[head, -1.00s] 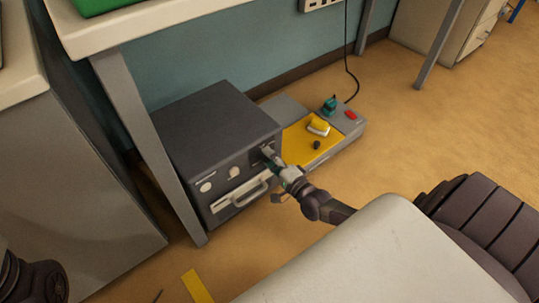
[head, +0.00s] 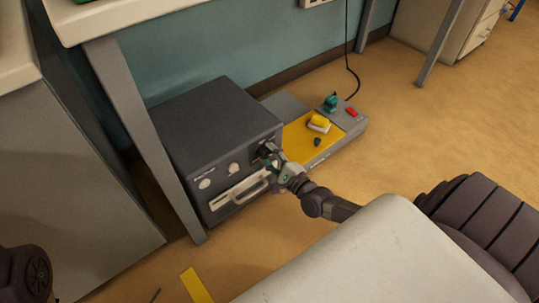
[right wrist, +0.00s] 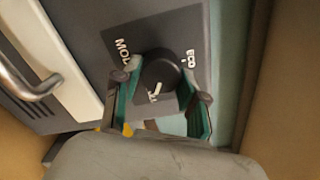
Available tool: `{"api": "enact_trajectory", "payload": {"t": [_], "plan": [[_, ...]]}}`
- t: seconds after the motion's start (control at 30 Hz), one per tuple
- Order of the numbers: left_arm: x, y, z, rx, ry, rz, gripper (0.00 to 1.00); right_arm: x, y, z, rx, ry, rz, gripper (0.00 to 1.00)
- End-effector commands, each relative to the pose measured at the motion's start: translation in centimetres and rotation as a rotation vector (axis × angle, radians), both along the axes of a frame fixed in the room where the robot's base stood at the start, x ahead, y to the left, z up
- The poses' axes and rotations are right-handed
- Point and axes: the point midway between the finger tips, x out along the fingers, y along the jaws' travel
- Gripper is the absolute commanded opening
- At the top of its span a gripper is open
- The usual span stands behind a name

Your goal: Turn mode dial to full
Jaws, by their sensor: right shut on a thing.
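The black mode dial (right wrist: 161,70) is on the front panel of a dark grey box unit (head: 215,120) standing on the floor. In the right wrist view, the printed letters "MOD" lie left of the dial and "ECO" lies at its upper right. Another printed label below it is mostly hidden. My right gripper (right wrist: 160,92) is shut on the dial, with one teal-lined finger on each side. In the head view my right gripper (head: 272,163) reaches the panel's right end. My left gripper is not in view.
A table leg (head: 147,145) stands close left. Open floor lies right.

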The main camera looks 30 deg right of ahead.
Motion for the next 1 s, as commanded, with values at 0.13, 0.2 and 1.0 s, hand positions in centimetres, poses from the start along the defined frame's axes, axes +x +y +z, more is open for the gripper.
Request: {"api": "enact_trajectory", "payload": {"t": [0.13, 0.2, 1.0], "plan": [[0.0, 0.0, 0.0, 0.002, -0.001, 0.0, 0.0, 0.0, 0.0, -0.1, 0.006, 0.003, -0.001, 0.07], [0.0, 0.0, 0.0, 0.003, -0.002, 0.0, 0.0, 0.0, 0.0, -0.1, 0.006, 0.003, -0.001, 0.07], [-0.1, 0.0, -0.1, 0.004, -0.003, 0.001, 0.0, -2.2, -0.1, -0.2, 0.005, 0.005, 0.0, 0.67]]}}
